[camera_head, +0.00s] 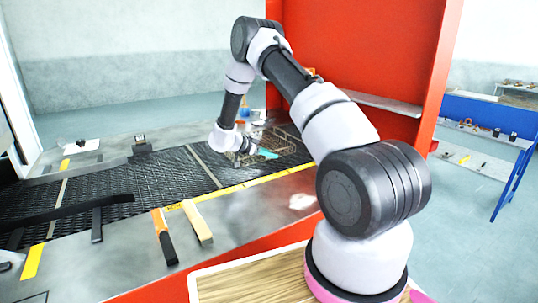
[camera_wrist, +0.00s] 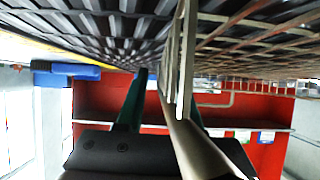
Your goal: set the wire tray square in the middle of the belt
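The wire tray (camera_head: 283,137) lies on the dark mesh belt (camera_head: 170,175) toward its far right part. It looks brownish and open-meshed, and my arm hides part of it. My gripper (camera_head: 266,153), with teal fingers, is down at the tray's near side. In the wrist view the wire tray (camera_wrist: 186,62) fills the upper right, and its pale rim runs down between the two teal fingers of my gripper (camera_wrist: 163,88). The fingers stand apart, with a gap visible between the left finger and the rim. The right finger is partly hidden behind the rim.
An orange-and-black tool (camera_head: 164,238) and a pale block (camera_head: 197,222) lie on the metal ledge in front of the belt. A dark bar (camera_head: 65,211) crosses the belt's left part. A red frame (camera_head: 400,110) stands behind my arm. The belt's middle looks clear.

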